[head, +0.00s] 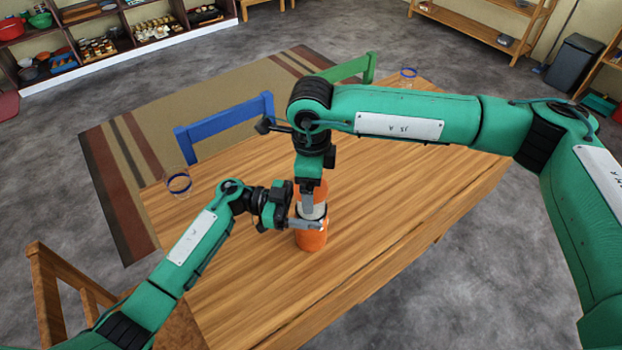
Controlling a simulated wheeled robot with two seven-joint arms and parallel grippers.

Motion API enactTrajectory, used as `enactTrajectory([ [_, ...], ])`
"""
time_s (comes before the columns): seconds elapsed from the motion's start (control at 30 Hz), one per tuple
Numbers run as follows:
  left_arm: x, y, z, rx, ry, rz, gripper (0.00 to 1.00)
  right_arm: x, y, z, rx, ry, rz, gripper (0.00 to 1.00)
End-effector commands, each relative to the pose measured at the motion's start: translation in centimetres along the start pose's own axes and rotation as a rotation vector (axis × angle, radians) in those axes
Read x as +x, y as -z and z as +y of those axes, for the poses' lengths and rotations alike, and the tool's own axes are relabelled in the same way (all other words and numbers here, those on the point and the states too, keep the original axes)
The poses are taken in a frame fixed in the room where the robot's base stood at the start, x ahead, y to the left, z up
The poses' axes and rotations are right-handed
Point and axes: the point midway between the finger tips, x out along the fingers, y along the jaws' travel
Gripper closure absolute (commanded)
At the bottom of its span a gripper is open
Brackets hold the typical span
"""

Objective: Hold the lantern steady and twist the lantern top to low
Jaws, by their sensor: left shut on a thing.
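The lantern (311,240) stands upright on the wooden table (400,205), with an orange base, a pale middle band and an orange top (321,190). My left gripper (308,222) comes in from the left and is shut on the lantern's body, just above the orange base. My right gripper (311,200) points down from above at the lantern's top, with one silver finger showing in front of it. Its other finger is hidden, so I cannot tell whether it is open or shut. The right wrist and the fingers cover part of the top.
A glass with a blue band (179,183) stands at the table's left edge and another (408,75) at the far end. A blue chair (225,125) and a green chair (350,68) stand behind the table. The table's front and right are clear.

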Motion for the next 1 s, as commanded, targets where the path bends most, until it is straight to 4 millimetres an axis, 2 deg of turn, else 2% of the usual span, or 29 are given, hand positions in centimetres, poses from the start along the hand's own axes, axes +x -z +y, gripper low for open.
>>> enactTrajectory([
  [0.37,0.0,0.0,-0.1,0.001,0.002,-0.001,0.73,-0.9,-0.1,-0.1,0.0,0.003,-0.003,0.07],
  [0.47,0.0,0.0,-0.1,0.001,0.002,-0.001,0.73,-2.2,-0.1,-0.1,0.0,0.004,-0.004,0.07],
  [0.8,-0.1,0.0,-0.1,0.0,0.003,-0.001,0.73,-9.3,-0.1,-0.1,0.0,0.004,-0.004,0.07],
  [1.0,-0.1,0.0,-0.1,0.0,0.003,-0.002,0.73,-11.7,0.0,-0.1,0.0,0.002,-0.003,0.07],
])
